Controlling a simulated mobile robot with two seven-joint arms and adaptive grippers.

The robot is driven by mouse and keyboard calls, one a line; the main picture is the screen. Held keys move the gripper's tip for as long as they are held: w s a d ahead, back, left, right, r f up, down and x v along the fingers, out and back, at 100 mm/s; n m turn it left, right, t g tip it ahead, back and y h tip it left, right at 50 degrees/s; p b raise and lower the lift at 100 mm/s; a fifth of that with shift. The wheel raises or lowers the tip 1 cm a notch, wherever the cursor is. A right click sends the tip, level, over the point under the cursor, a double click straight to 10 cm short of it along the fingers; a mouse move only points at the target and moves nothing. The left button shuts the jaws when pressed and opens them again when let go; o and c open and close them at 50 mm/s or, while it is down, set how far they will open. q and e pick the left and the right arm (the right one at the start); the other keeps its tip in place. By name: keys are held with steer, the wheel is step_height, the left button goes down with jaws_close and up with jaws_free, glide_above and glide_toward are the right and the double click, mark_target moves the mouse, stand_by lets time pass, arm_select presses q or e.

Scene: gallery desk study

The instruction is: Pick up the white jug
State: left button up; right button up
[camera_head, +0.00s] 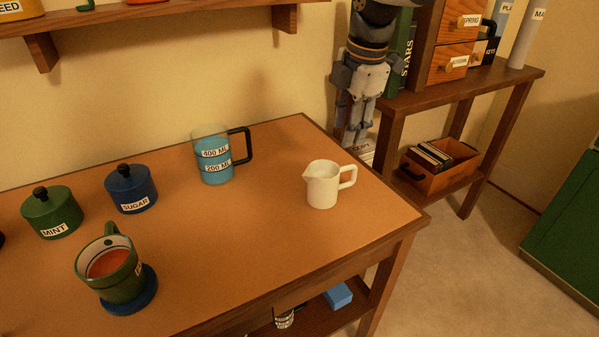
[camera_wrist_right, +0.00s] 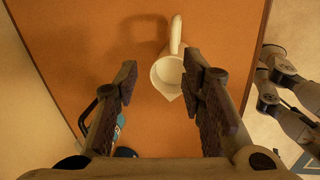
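The white jug (camera_head: 321,188) stands upright on the right part of the desk, its spout to the left and its handle to the right. In the right wrist view the jug (camera_wrist_right: 168,74) shows from above, with its handle toward the top. My right gripper (camera_head: 351,128) points down, above and behind the jug in the head picture. Its fingers (camera_wrist_right: 160,78) are apart with nothing held between them. The jug lies below and beyond the fingertips, in line with the gap but nearer the right finger. My left gripper does not show in the head view.
A measuring jug (camera_head: 214,162) with blue liquid stands to the left of the white jug. A blue sugar pot (camera_head: 130,190), a green mint pot (camera_head: 50,213) and a green cup (camera_head: 120,279) on a blue coaster (camera_head: 147,298) stand farther left. The desk (camera_head: 260,240) is clear around the jug.

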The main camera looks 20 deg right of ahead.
mark_target(347, 168)
steer(key=f, duration=1.1)
steer(key=shift+s+d+b, duration=0.3)
steer(key=shift+d+b, duration=0.05)
steer(key=shift+d, duration=0.05)
steer(key=shift+w+f, duration=0.2)
steer(key=shift+w, duration=0.05)
steer(key=shift+r, duration=0.2)
jaws_close()
